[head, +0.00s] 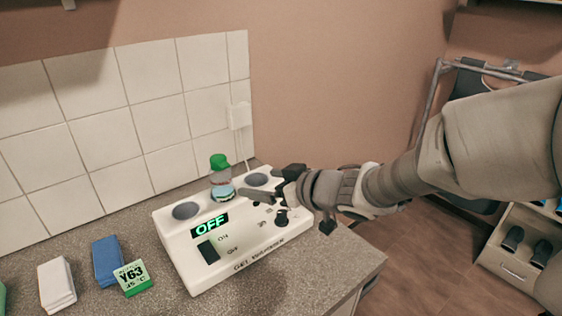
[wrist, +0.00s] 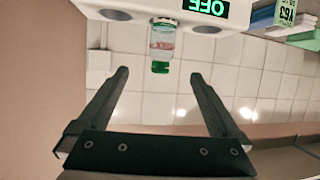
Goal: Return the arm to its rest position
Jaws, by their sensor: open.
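My gripper (head: 268,190) is open and empty, close above the right end of the white gel warmer (head: 238,256) in the head view. My arm reaches in from the right. In the wrist view my gripper's two fingers (wrist: 158,88) are spread wide with nothing held between them. The warmer's display reads OFF. A clear bottle with a green cap (head: 221,176) stands in the middle well of the warmer. The bottle (wrist: 162,42) also shows in the wrist view, upside down, beyond the fingertips.
The warmer stands on a grey speckled counter (head: 335,262) against a tiled wall (head: 155,117). A white stack (head: 57,284), a blue stack (head: 107,261) and a green Y63 tag (head: 132,279) are at left. A drawer cabinet (head: 515,262) stands at right over open floor.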

